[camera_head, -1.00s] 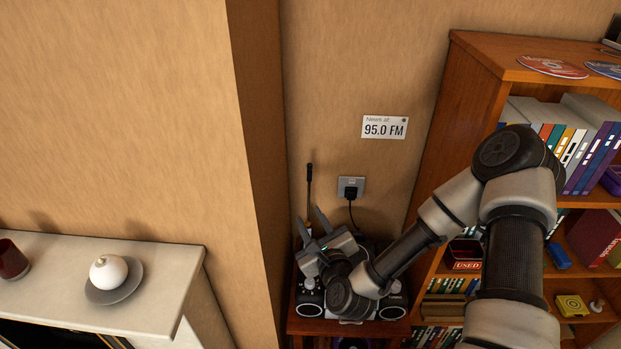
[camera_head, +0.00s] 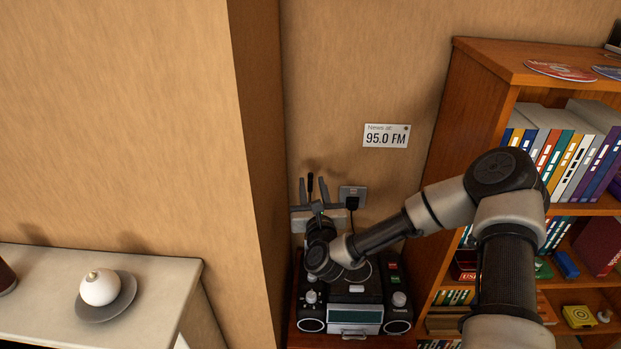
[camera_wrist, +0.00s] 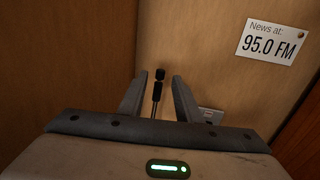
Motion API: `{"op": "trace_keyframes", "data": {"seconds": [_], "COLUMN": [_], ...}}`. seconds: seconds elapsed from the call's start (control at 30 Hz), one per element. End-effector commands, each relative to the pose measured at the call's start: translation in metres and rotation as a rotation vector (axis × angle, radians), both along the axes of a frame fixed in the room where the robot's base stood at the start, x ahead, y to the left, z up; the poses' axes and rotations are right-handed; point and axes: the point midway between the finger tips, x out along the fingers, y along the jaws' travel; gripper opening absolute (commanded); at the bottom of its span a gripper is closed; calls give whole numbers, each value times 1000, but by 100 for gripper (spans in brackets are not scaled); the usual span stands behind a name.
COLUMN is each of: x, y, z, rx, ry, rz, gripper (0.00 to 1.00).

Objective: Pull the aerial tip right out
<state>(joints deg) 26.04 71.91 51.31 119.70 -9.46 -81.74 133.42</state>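The aerial is a thin dark rod with a thicker black tip (camera_wrist: 159,75), standing upright behind the radio. In the head view, its tip (camera_head: 310,182) shows between my fingers, and its lower part is hidden behind my gripper. The radio (camera_head: 355,314) is a black unit with two round speakers and knobs, on a reddish-brown stand. My gripper (camera_head: 312,190) is open, with one finger on each side of the aerial. In the wrist view, my gripper (camera_wrist: 158,92) shows gaps between the rod and both fingers. I cannot tell the exact depth between them.
A wall socket (camera_head: 353,193) with a black plug is just right of my gripper. A wall corner (camera_head: 262,190) stands close on the left. A wooden bookcase (camera_head: 468,120) is on the right. A white mantel (camera_head: 150,290) with an ornament (camera_head: 100,287) is at lower left.

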Motion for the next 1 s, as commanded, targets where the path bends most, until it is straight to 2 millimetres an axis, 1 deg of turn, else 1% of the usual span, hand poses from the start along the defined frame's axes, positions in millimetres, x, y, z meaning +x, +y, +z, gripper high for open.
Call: {"op": "trace_keyframes", "data": {"seconds": [0.03, 0.1, 0.2, 0.3, 0.4, 0.63, 0.67, 0.7, 0.83, 1.0], "x": [10, 21, 33, 41, 44, 45, 45, 45, 45, 45], "y": [1, 3, 5, 6, 7, 7, 7, 7, 7, 7], "z": [0, 0, 0, 0, 0, 0, 0, 0, 0, 0], "rx": [-1, -1, -2, -1, -1, -1, -1, -1, -1, -1], "ry": [-3, -3, -1, -1, 0, 1, 1, 1, 0, 0], "rz": [-1, -1, -1, -1, 0, 0, 0, 0, 0, 0], "gripper": [31, 31, 31, 31, 31, 31, 29, 23, 1, 0]}}
